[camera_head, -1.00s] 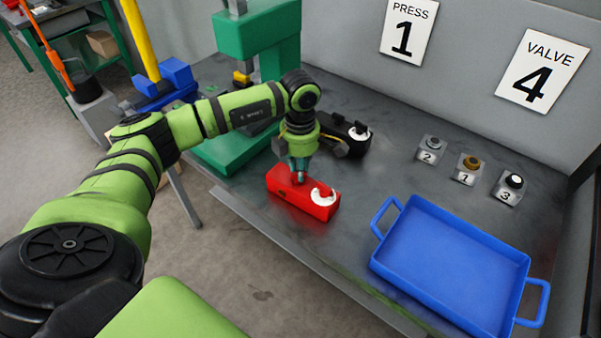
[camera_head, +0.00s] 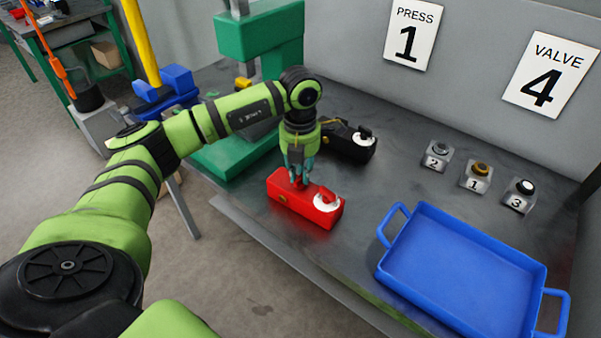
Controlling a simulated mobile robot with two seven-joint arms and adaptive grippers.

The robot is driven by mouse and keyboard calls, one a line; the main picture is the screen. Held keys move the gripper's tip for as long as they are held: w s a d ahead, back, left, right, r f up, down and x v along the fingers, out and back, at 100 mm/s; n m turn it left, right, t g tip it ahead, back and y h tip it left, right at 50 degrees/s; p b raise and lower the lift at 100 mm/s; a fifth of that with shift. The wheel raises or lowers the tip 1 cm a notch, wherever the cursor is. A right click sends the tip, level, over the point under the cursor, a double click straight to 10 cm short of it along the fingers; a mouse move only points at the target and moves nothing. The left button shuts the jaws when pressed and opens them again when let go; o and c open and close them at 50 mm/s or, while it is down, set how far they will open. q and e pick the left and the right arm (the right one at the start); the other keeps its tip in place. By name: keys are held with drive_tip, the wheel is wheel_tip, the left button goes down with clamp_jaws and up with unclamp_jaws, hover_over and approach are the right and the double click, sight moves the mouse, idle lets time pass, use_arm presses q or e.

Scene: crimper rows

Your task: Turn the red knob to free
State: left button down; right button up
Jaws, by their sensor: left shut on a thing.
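The red box (camera_head: 290,206) rests on the grey bench, with a round white dial (camera_head: 319,206) on its right end. A small red knob (camera_head: 328,197) sits on the dial, uncovered; its marks are too small to read. My left gripper (camera_head: 299,182) points down over the box's left half. It is shut on a raised red part there, mostly hidden by the fingers, and stands left of the dial, apart from the knob. My right gripper is not in view.
A black box (camera_head: 345,147) with a similar dial stands just behind. A green press (camera_head: 262,45) is behind my arm. A blue tray (camera_head: 455,270) lies to the right. Three numbered buttons (camera_head: 477,177) stand near the wall. Bench between the red box and tray is clear.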

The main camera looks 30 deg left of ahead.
sight(300, 175)
use_arm(q)
drive_tip(key=shift+n, duration=0.3)
idle(0.4)
drive_tip(key=c, duration=1.1)
unclamp_jaws()
drive_tip(key=shift+c, duration=0.2)
drive_tip(key=shift+r, duration=0.1)
wheel_tip(300, 175, up, 12)
